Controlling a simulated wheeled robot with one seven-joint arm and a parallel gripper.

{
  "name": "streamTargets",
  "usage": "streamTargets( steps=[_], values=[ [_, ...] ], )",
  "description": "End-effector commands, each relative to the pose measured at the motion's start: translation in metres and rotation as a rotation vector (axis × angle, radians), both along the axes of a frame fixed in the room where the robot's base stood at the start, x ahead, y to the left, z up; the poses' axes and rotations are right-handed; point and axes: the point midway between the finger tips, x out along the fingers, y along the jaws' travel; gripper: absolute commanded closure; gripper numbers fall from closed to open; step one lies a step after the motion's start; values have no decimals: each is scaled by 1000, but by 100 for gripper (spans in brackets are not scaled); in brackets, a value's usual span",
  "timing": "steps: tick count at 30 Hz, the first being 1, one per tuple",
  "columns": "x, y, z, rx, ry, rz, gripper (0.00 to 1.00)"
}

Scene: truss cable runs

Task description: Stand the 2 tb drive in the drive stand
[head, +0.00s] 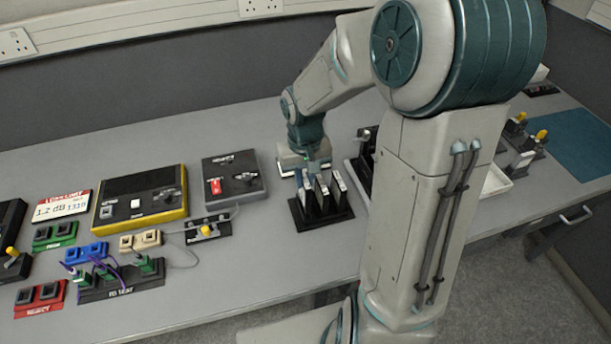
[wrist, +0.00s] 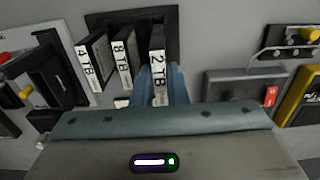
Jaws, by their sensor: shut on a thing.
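The 2 TB drive (wrist: 158,66) is a dark slab with a white label, held upright between the blue fingers of my gripper (wrist: 165,88). The black drive stand (wrist: 172,28) lies behind it in the wrist view. The 8 TB drive (wrist: 122,62) and 4 TB drive (wrist: 88,60) stand in it to the left. In the head view the drive stand (head: 330,217) is on the bench, and my gripper (head: 312,166) is at its far left side. The 2 TB drive is over or in the stand's end place; I cannot tell whether its bottom is seated.
A grey box with a red switch (head: 216,187) stands left of the stand, with a small panel with a yellow knob (head: 206,230) nearer. A yellow-edged unit (head: 138,203) is further left. Dark equipment and a white tray are on the right, partly behind my arm. The bench in front of the stand is clear.

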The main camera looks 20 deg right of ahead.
Motion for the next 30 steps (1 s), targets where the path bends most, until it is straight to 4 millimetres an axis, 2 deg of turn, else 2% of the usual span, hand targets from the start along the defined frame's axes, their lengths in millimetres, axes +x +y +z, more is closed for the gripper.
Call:
streamTargets(
  steps=[16,30],
  values=[
    [0,0,-12,0,0,0,100],
    [0,0,-12,0,0,0,100]
  ],
)
